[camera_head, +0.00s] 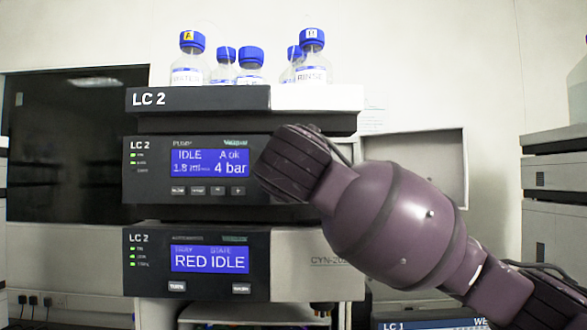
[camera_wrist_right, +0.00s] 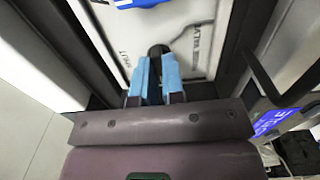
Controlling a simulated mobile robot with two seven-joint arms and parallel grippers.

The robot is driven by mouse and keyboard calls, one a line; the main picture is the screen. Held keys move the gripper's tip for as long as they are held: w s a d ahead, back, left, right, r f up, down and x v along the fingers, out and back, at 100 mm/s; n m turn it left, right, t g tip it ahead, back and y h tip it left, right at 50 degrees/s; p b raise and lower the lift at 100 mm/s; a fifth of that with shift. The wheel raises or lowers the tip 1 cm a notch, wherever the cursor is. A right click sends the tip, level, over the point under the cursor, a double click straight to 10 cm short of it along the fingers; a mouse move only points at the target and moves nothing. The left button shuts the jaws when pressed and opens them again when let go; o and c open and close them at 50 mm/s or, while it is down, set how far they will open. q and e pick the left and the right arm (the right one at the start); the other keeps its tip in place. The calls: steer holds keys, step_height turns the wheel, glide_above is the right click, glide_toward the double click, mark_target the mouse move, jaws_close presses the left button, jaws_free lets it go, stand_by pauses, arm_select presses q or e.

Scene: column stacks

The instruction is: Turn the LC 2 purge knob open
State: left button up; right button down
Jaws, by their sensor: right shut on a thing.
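The LC 2 stack stands in the middle of the head view, with its pump module (camera_head: 148,197) showing "IDLE" and "4 bar". My right arm crosses from the lower right, and its wrist covers the right part of the pump front; the fingers and the purge knob are hidden there. In the right wrist view my right gripper (camera_wrist_right: 157,78) has its blue fingers closed on a small black knob (camera_wrist_right: 158,50) in front of a pale panel with printed lettering. My left gripper is not in view.
Below the pump is a module (camera_head: 150,283) reading "RED IDLE". Several blue-capped bottles (camera_head: 187,70) stand on top of the stack. Another stack (camera_head: 557,220) stands at the right, and an LC 1 unit (camera_head: 428,324) shows at the bottom edge.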

stand_by(0.4)
steer(key=c, duration=1.2)
jaws_free()
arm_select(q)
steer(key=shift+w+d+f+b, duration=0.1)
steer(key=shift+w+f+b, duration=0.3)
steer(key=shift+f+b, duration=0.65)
arm_select(e)
steer(key=shift+s+b, duration=0.3)
steer(key=shift+s, duration=5.15)
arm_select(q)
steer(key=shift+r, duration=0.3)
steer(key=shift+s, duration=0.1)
arm_select(e)
steer(key=shift+f, duration=0.1)
